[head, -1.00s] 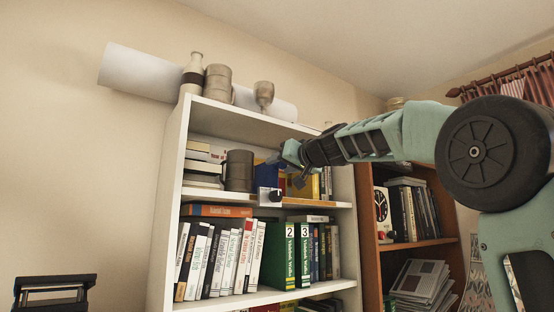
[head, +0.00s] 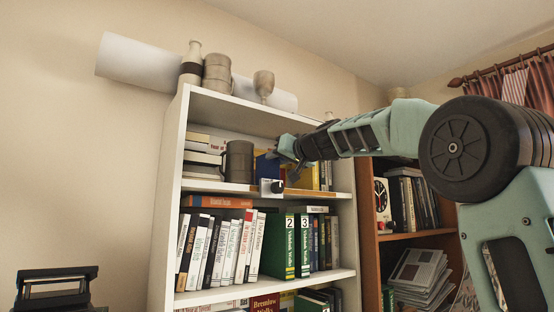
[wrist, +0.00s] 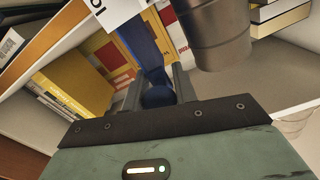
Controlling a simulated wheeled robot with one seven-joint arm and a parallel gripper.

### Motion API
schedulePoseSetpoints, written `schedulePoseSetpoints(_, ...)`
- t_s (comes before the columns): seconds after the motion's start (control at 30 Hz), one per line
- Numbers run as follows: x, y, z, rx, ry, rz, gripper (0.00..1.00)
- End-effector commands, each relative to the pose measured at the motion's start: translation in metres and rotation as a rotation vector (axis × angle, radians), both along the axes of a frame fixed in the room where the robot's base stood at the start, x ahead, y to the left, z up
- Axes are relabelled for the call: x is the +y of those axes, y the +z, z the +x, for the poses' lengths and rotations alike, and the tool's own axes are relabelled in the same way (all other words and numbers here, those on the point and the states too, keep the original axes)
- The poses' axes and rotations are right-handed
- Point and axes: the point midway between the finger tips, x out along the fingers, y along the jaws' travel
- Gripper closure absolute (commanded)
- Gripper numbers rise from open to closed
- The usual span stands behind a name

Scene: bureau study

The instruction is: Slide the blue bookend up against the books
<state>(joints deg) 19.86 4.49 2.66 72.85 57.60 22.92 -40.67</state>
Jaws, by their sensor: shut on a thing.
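The blue bookend (head: 266,167) stands on the upper shelf of the white bookcase, partly hidden by my gripper. In the wrist view its upright blue panel (wrist: 140,38) rises beyond a rounded blue part (wrist: 158,96) between my fingers. My gripper (head: 284,152) is shut on the bookend; its two fingers also show in the wrist view (wrist: 158,88). The books (head: 308,178), with yellow and other spines, stand to the right of the bookend in the head view. Yellow books (wrist: 78,85) and red-and-yellow ones (wrist: 112,56) show in the wrist view. I cannot tell whether bookend and books touch.
A dark mug (head: 239,161) stands close left of the bookend, and it shows near my fingers in the wrist view (wrist: 215,35). A white box with a black knob (head: 272,187) sits at the shelf's front edge. Stacked books (head: 204,160) lie further left.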

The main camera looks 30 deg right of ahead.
Motion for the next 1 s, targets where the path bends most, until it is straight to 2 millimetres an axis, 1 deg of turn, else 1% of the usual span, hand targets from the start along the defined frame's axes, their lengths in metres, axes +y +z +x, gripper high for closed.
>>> schedulePoseSetpoints(0.17, -0.031, -0.004, 0.001, -0.002, -0.007, -0.002, 1.00)
schedulePoseSetpoints(0.27, -0.058, -0.005, 0.002, -0.002, -0.008, 0.000, 1.00)
schedulePoseSetpoints(0.5, -0.128, -0.001, 0.004, 0.000, -0.008, 0.000, 1.00)
schedulePoseSetpoints(0.6, -0.153, 0.001, 0.005, 0.001, -0.006, 0.001, 1.00)
schedulePoseSetpoints(0.7, -0.173, 0.001, 0.006, 0.001, -0.005, 0.000, 1.00)
schedulePoseSetpoints(0.83, -0.193, 0.002, 0.006, 0.000, -0.003, 0.001, 1.00)
schedulePoseSetpoints(1.0, -0.206, 0.001, 0.006, 0.000, -0.002, 0.000, 1.00)
